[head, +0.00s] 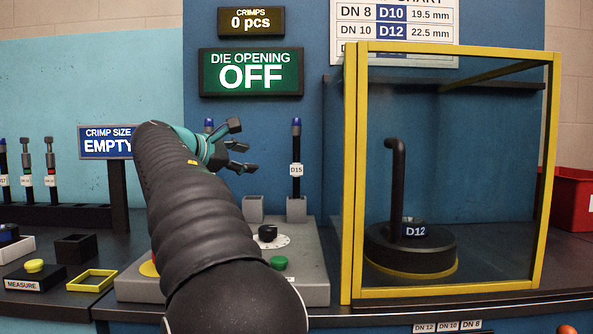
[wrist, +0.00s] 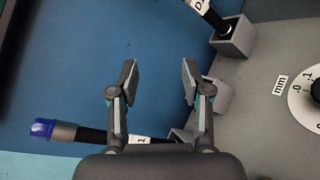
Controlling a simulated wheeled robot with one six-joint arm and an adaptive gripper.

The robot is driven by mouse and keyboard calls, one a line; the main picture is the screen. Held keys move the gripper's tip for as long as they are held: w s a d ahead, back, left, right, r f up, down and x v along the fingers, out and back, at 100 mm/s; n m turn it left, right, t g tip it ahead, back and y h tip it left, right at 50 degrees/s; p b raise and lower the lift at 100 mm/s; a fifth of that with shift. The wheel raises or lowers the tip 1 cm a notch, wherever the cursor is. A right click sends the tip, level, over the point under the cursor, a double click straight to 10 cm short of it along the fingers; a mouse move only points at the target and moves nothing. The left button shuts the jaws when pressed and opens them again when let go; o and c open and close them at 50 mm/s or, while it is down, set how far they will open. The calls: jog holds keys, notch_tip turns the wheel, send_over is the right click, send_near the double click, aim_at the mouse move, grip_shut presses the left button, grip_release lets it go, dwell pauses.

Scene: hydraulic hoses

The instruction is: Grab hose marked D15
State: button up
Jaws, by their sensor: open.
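The hose marked D15 (head: 296,185) is a black upright hose with a blue tip and a white tag. It stands in a grey block holder (head: 296,209) on the grey machine base. In the wrist view a black hose with a partly cut-off tag (wrist: 213,15), seemingly D15, enters the holder (wrist: 234,40) at the top right. My gripper (head: 244,147) is open and empty, left of the D15 hose and apart from it. In the wrist view its fingers (wrist: 158,72) are spread, with only blue panel between the tips.
Another blue-tipped hose (wrist: 90,135) stands behind my gripper. An empty holder (head: 253,208) lies between the hoses. A dial (head: 268,234) and green button (head: 280,263) are in front. A yellow-framed enclosure (head: 354,180) with a D12 part (head: 411,247) stands right. Racked hoses (head: 28,170) are left.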

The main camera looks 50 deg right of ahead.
aim_at(294, 179)
jog(key=s+m+g+y, duration=0.1)
jog(key=s+m+y, duration=0.15)
jog(key=m, duration=1.15)
jog(key=s+m+g+y, duration=0.1)
jog(key=s+m, duration=0.2)
jog(key=m, duration=1)
jog(key=x, duration=0.8)
jog(key=shift+d+r, duration=0.1)
jog(key=shift+d, duration=0.25)
jog(key=shift+f+x, duration=0.25)
jog(key=shift+x, duration=2.4)
jog(key=shift+w+a, duration=0.1)
jog(key=shift+w, duration=0.1)
jog(key=shift+r, duration=0.1)
grip_shut()
